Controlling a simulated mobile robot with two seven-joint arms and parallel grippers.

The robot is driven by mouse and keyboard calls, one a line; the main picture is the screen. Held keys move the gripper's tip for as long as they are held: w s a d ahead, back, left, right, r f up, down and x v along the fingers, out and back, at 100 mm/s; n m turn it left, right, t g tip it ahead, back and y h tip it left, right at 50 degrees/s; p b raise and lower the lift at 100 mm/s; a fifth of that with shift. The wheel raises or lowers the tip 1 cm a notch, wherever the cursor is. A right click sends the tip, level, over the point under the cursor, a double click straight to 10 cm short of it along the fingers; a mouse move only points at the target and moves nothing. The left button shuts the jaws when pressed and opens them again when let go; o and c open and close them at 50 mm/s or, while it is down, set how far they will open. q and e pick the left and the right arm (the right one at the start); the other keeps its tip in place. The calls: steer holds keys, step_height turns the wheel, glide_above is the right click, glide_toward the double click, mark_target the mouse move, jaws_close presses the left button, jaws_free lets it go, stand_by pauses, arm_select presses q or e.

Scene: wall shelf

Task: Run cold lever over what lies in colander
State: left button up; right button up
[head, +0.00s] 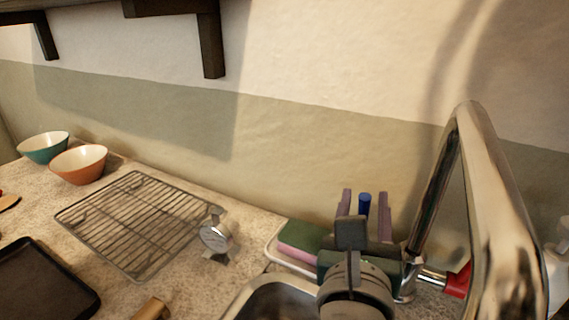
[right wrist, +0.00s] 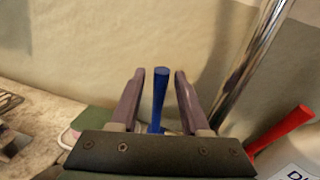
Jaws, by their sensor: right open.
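The blue lever (head: 365,204) stands upright at the tap, and it also shows in the right wrist view (right wrist: 159,98). My right gripper (head: 364,194) is open, with one purple finger on each side of the blue lever and a gap on both sides. In the right wrist view the gripper (right wrist: 159,74) frames the lever; I cannot tell how deep it sits between the fingers. The colander and my left gripper are not in view.
The sink rim (head: 250,291) shows at the bottom. A green and pink sponge (head: 302,243) lies in a white dish beside the tap. A dial timer (head: 216,238), a wire rack (head: 135,222), a dark tray (head: 40,283) and two bowls (head: 79,165) stand to the left. The wall is close behind.

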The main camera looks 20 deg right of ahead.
steer(key=shift+x, duration=1.3)
jaws_close()
stand_by(0.5)
